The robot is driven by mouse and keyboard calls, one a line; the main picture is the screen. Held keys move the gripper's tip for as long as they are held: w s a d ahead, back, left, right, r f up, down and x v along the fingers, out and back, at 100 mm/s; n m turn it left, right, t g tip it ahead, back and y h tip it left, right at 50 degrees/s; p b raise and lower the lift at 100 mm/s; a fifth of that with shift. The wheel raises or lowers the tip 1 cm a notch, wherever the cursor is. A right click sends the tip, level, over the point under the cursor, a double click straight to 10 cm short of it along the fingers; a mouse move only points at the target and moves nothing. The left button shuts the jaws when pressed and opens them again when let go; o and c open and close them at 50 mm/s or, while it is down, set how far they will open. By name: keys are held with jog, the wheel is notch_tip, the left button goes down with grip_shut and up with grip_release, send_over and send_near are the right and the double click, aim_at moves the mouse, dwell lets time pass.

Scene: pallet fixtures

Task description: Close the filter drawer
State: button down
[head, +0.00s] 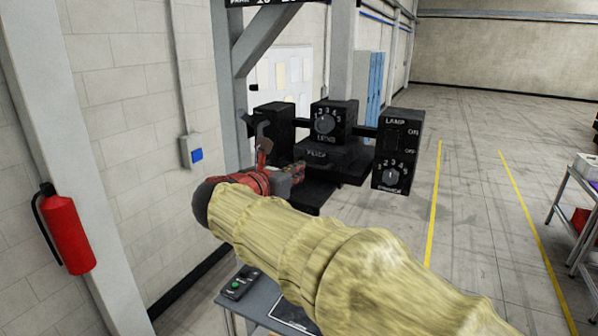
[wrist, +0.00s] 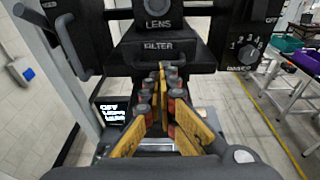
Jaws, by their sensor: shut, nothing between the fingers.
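The filter drawer is a black block marked FILTER (head: 318,154), below the box with the LENS dial (head: 325,122). It juts out toward my side; how far is hard to judge. In the wrist view, the drawer's labelled part (wrist: 158,47) lies straight ahead, under the lens dial. My gripper (wrist: 168,68) has its fingertips together and empty, pointing at the drawer front just below the label. Whether the tips touch it I cannot tell. In the head view my gripper (head: 297,172) is at the drawer's near left side, partly hidden by my arm.
A black box with LAMP switch and dial (head: 397,150) hangs right of the drawer. Another black box (head: 272,122) is at left, by a grey post. A table (head: 262,312) with a small control box (head: 240,283) stands below. Open floor lies to the right.

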jog(key=b+v, duration=0.1)
jog(key=v, duration=0.6)
jog(key=shift+f+b, duration=0.2)
jog(key=shift+b, duration=0.2)
